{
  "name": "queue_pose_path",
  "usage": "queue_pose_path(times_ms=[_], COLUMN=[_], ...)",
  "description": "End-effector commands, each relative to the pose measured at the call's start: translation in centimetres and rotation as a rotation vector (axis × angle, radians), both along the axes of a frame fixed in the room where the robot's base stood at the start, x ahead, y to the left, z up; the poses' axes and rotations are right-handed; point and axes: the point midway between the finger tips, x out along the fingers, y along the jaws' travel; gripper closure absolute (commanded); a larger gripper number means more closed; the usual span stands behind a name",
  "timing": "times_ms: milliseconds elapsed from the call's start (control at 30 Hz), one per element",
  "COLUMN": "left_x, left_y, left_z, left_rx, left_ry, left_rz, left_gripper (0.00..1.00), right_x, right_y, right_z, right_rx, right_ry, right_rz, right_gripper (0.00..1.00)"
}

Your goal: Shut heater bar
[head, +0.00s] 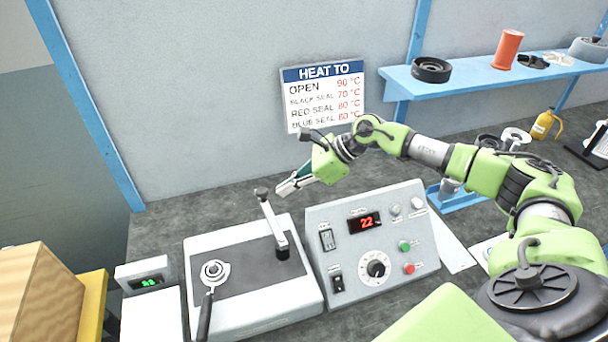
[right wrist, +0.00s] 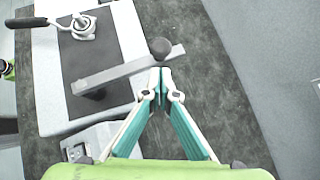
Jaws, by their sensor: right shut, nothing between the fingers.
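The heater bar (head: 273,224) is a grey metal arm with a black knob at its far end. It reaches from a dark pivot on the heater's black plate (head: 235,275) toward the back edge. In the right wrist view the bar (right wrist: 125,70) extends past the plate's edge, with the knob (right wrist: 160,48) just beyond my fingertips. My right gripper (head: 283,191) is shut and empty, close beside the knob end. The fingertips (right wrist: 160,80) appear right at the bar's edge; I cannot tell whether they touch it. My left gripper is not in view.
A control box (head: 372,240) reading 22 stands right of the heater. A round fitting with a black handle (head: 205,315) sits at the plate's left. A small green display (head: 146,282) and a wooden box (head: 40,300) lie left. A wall sign (head: 323,95) hangs behind.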

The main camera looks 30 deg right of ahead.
Motion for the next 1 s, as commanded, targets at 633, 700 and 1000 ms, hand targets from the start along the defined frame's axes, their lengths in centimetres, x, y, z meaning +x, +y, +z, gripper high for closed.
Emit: queue_pose_path(times_ms=[633,700,1000], left_x=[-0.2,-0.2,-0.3], left_y=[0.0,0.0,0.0], left_z=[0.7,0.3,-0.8], left_rx=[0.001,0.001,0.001], left_ry=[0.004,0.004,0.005], left_rz=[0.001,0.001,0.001], left_gripper=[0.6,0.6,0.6], right_x=[1.0,1.0,1.2], right_y=[1.3,1.4,1.7], right_z=[-0.2,-0.3,-0.2], right_rx=[0.001,0.001,0.001], right_ry=[0.001,0.001,0.001], right_rz=[0.004,0.014,0.065], right_gripper=[1.0,1.0,1.0])
